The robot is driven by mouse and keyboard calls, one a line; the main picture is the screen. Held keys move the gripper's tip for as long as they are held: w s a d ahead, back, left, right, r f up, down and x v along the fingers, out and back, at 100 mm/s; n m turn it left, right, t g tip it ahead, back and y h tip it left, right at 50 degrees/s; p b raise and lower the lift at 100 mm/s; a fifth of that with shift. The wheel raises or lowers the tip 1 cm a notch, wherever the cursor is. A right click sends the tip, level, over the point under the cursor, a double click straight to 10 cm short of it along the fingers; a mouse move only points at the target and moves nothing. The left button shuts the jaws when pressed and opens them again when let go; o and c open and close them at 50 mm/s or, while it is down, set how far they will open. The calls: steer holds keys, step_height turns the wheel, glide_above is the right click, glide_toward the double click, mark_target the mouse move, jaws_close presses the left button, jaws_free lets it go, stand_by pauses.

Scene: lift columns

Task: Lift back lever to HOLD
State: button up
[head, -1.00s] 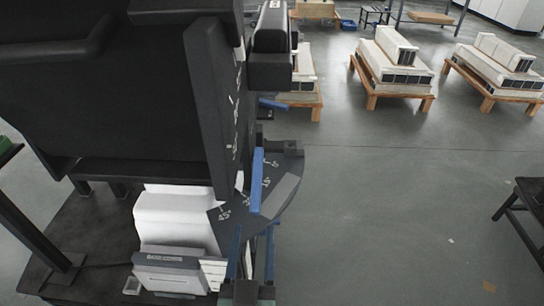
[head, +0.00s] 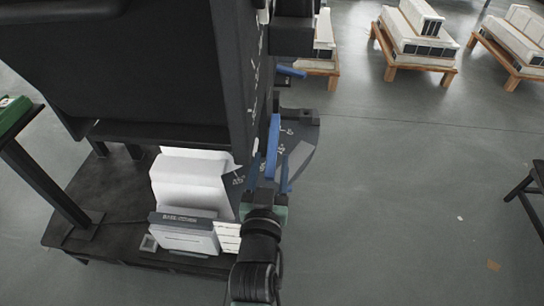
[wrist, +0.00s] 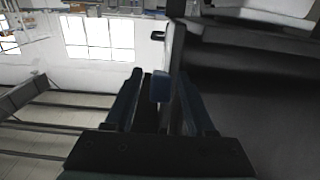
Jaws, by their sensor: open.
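No HOLD mark can be read. My gripper (head: 270,172) is open just below and in front of this lever, one finger on each side. In the wrist view my gripper (wrist: 163,98) shows its two blue-grey fingers spread, with the lever's blue end (wrist: 160,87) between them. I cannot tell whether a finger touches it. A second, shorter blue lever (head: 291,72) sticks out farther back.
The black column (head: 170,70) stands close on the left. A white box unit (head: 190,180) sits on the dark base (head: 105,205) below it. White blocks on wooden pallets (head: 415,50) stand at the back right.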

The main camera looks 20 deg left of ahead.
steer(key=shift+x, duration=1.2)
steer(key=shift+c, duration=0.2)
jaws_close()
stand_by(0.5)
